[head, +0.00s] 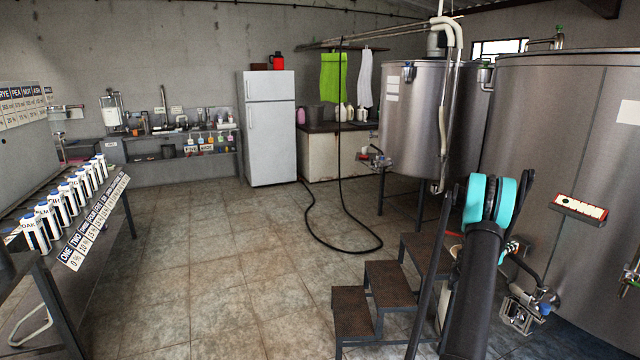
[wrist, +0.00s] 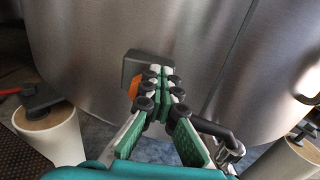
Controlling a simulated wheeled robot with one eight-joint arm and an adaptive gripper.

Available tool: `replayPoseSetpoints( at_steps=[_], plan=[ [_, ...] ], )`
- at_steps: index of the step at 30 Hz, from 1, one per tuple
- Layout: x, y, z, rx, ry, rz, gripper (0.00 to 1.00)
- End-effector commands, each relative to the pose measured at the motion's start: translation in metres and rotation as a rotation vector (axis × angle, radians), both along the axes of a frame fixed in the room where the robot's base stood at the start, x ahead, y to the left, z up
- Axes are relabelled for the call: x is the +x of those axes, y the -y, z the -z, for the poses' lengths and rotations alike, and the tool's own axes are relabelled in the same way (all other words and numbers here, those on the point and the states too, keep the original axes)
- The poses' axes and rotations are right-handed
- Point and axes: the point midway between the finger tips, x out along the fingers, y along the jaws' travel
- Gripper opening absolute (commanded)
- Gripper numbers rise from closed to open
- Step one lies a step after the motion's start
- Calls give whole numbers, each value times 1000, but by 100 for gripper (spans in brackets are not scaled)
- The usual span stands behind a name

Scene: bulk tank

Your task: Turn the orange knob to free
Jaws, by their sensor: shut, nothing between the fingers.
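In the wrist view an orange piece (wrist: 134,88), which looks like the knob, shows just left of my fingertips, partly hidden by them. A dark grey box (wrist: 136,62) sits behind it against the steel tank. My gripper (wrist: 166,78) has green pads and black joints. Its fingertips are together with nothing between them, and they overlap the box in the picture. I cannot tell whether a finger touches the orange piece. In the head view my arm blocks the area, and I cannot make out the knob there.
The large steel tank (head: 552,150) fills the right side. Brown steps (head: 383,287) stand left of my arm. A second tank (head: 410,120) is behind. In the wrist view a pale cylinder (wrist: 50,138) stands at the left. The tiled floor (head: 240,260) is open.

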Motion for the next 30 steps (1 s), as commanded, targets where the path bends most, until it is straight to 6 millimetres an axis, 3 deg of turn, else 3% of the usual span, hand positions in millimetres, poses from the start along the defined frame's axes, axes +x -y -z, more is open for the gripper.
replayPoseSetpoints(
  at_steps=[30],
  plan=[
    [20, -8, -2, 1, 1, -1, 0]
  ],
)
